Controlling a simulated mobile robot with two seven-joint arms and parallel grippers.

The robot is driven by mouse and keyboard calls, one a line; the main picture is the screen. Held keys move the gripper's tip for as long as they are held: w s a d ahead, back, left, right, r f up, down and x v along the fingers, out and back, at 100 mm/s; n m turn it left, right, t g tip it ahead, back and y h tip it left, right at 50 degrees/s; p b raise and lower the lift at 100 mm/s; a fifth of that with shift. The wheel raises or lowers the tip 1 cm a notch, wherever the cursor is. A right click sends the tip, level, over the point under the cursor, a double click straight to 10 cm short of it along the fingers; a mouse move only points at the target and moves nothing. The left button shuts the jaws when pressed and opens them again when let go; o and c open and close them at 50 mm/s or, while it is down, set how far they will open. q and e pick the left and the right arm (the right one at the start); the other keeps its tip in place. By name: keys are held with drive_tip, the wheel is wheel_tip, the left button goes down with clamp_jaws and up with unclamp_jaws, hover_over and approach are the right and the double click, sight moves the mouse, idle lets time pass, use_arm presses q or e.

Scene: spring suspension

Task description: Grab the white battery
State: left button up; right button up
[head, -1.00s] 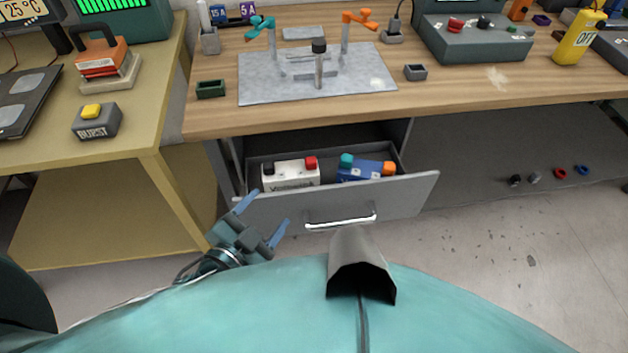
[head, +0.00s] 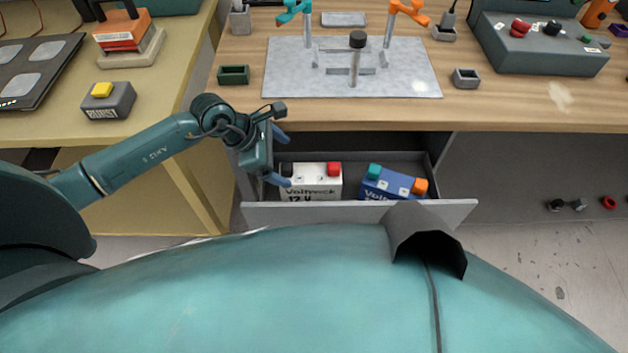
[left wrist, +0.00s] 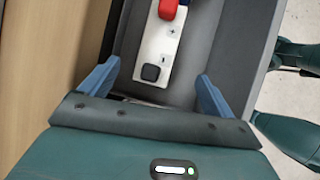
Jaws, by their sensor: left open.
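The white battery (head: 312,183) sits upright in the open drawer (head: 362,213), on its left side. It has a red terminal cap on the right and a dark one on the left. My left gripper (head: 281,160) is open and empty at the drawer's left end, just left of the battery. In the left wrist view the white battery (left wrist: 158,50) lies ahead of the gripper, between the lines of the two blue fingers (left wrist: 155,90). The black cap is nearest and the red cap farther off. My right gripper is not in view.
A blue battery (head: 393,185) with teal and orange caps stands to the right in the same drawer. The workbench (head: 350,115) edge overhangs the drawer's back. A yellow table (head: 160,120) stands to the left.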

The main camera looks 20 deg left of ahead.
use_arm(q)
drive_tip(key=x, duration=1)
drive_tip(key=shift+w+f, duration=0.15)
drive_tip(key=shift+f, duration=0.05)
drive_tip(key=shift+c, duration=0.2)
clamp_jaws()
drive_tip(key=shift+w+d+r, duration=0.1)
drive_tip(key=shift+w+r, duration=0.15)
drive_tip(key=shift+r, duration=0.1)
